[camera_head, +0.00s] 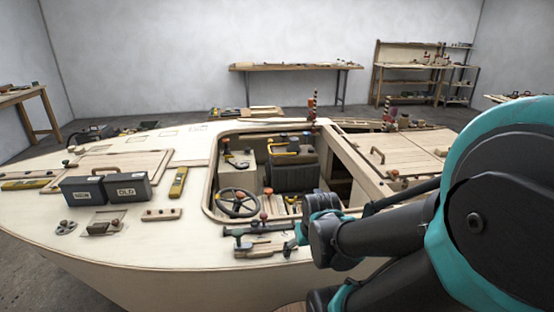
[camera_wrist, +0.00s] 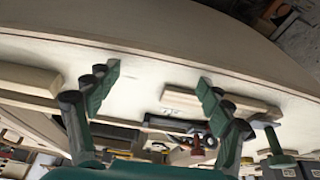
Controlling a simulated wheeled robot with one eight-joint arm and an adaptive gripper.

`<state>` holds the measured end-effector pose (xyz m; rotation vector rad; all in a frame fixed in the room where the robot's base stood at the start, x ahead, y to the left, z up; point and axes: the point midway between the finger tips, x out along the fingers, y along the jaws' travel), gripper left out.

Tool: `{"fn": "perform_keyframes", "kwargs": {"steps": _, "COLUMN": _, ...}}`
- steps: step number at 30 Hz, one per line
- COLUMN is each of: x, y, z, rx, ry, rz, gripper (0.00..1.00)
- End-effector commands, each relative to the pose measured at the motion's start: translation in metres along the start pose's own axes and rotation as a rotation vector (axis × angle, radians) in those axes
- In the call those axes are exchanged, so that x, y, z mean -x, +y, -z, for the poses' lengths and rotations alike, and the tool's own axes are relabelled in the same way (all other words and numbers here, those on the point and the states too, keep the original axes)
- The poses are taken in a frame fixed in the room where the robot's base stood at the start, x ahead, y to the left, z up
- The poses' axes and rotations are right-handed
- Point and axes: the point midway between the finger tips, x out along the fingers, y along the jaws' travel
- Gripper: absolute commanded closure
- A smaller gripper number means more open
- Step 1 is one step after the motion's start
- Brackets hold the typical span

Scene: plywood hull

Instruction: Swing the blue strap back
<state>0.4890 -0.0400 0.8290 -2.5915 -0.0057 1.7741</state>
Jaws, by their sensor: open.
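My gripper (camera_wrist: 157,82) shows in the wrist view with its two green fingers spread wide and nothing between them. Beyond the fingers are the pale hull deck, a light wooden block (camera_wrist: 222,97) and a dark flat bar (camera_wrist: 172,123). In the head view my gripper (camera_head: 299,234) is low over the near edge of the deck, just right of a wooden block with dark fittings (camera_head: 262,250). I cannot make out a blue strap for certain in either view. It may be hidden by my arm or be too small to tell.
The plywood hull (camera_head: 140,262) fills the foreground. Its open cockpit holds a steering wheel (camera_head: 238,203) and a dark seat (camera_head: 294,172). Two dark boxes (camera_head: 82,190) (camera_head: 127,187) stand on the left deck. A workbench (camera_head: 296,67) and shelves stand at the back wall.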

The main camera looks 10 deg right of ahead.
Motion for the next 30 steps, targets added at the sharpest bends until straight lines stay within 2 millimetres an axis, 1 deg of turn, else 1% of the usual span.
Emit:
{"fn": "perform_keyframes", "kwargs": {"steps": 1, "x": 0.000, "y": 0.000, "z": 0.001, "rx": -0.003, "ry": -0.001, "rz": 0.000, "gripper": 0.31}}
{"fn": "perform_keyframes", "kwargs": {"steps": 5, "x": 0.002, "y": 0.003, "z": 0.014, "rx": -0.044, "ry": -0.010, "rz": -0.004, "gripper": 0.47}}
{"fn": "perform_keyframes", "kwargs": {"steps": 7, "x": 0.003, "y": 0.007, "z": 0.030, "rx": -0.095, "ry": -0.021, "rz": -0.009, "gripper": 0.55}}
{"fn": "perform_keyframes", "kwargs": {"steps": 8, "x": 0.004, "y": 0.009, "z": 0.039, "rx": -0.125, "ry": -0.027, "rz": -0.012, "gripper": 0.55}}
{"fn": "perform_keyframes", "kwargs": {"steps": 14, "x": 0.003, "y": 0.035, "z": 0.116, "rx": -0.395, "ry": -0.086, "rz": -0.043, "gripper": 0.55}}
{"fn": "perform_keyframes", "kwargs": {"steps": 18, "x": -0.003, "y": 0.059, "z": 0.168, "rx": -0.599, "ry": -0.128, "rz": -0.073, "gripper": 0.55}}
{"fn": "perform_keyframes", "kwargs": {"steps": 20, "x": -0.008, "y": 0.070, "z": 0.190, "rx": -0.685, "ry": -0.144, "rz": -0.087, "gripper": 0.55}}
{"fn": "perform_keyframes", "kwargs": {"steps": 21, "x": -0.011, "y": 0.079, "z": 0.203, "rx": -0.743, "ry": -0.155, "rz": -0.097, "gripper": 0.55}}
{"fn": "perform_keyframes", "kwargs": {"steps": 23, "x": -0.017, "y": 0.091, "z": 0.223, "rx": -0.829, "ry": -0.171, "rz": -0.113, "gripper": 0.55}}
{"fn": "perform_keyframes", "kwargs": {"steps": 24, "x": -0.022, "y": 0.101, "z": 0.236, "rx": -0.886, "ry": -0.181, "rz": -0.124, "gripper": 0.55}}
{"fn": "perform_keyframes", "kwargs": {"steps": 26, "x": -0.029, "y": 0.115, "z": 0.255, "rx": -0.972, "ry": -0.197, "rz": -0.142, "gripper": 0.55}}
{"fn": "perform_keyframes", "kwargs": {"steps": 27, "x": -0.034, "y": 0.125, "z": 0.267, "rx": -1.031, "ry": -0.206, "rz": -0.154, "gripper": 0.55}}
{"fn": "perform_keyframes", "kwargs": {"steps": 29, "x": -0.043, "y": 0.140, "z": 0.283, "rx": -1.116, "ry": -0.221, "rz": -0.174, "gripper": 0.55}}
{"fn": "perform_keyframes", "kwargs": {"steps": 30, "x": -0.049, "y": 0.150, "z": 0.294, "rx": -1.173, "ry": -0.229, "rz": -0.187, "gripper": 0.55}}
